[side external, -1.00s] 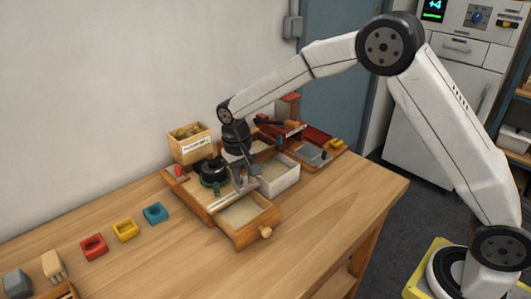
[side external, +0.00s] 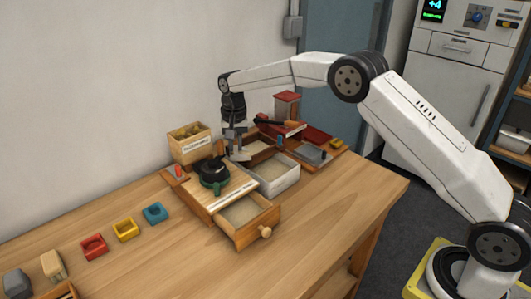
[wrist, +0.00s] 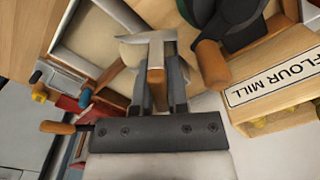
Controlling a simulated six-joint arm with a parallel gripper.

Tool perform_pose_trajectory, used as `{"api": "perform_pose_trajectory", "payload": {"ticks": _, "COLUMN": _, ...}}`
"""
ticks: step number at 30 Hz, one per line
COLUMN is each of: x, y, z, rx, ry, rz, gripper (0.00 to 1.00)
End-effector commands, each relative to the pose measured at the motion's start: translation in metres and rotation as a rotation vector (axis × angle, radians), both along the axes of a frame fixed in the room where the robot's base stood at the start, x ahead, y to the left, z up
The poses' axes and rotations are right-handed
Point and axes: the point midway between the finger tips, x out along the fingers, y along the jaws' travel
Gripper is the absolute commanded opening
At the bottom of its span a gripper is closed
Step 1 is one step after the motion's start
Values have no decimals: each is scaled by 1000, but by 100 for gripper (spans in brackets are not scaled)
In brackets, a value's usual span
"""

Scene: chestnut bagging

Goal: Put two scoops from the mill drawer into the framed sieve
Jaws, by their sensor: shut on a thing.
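My gripper (side external: 238,155) is shut on the wooden handle (wrist: 156,85) of a scoop, whose pale metal part (wrist: 148,45) shows at the fingertips in the wrist view. A pale patch shows beside the metal; I cannot tell if it is flour in the scoop. The scoop hangs at the mill's right side. The mill drawer (side external: 262,228) is pulled out at the front, with pale flour (side external: 243,210) inside. A white-walled box (side external: 284,184) with a pale inside stands right of the drawer. A wood-framed opening (side external: 258,148) lies behind it; I cannot tell which is the sieve.
The mill (side external: 213,172) with its dark top and the labelled wooden hopper (side external: 190,145) stand left of my gripper. Coloured blocks (side external: 125,229) line the left. The front table is clear.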

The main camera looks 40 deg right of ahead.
Motion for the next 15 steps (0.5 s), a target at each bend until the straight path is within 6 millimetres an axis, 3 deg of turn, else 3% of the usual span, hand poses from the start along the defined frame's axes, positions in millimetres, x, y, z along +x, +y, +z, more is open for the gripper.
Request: {"api": "perform_pose_trajectory", "payload": {"ticks": 15, "x": 36, "y": -35, "z": 6, "rx": 16, "ry": -23, "rz": -99, "gripper": 0}}
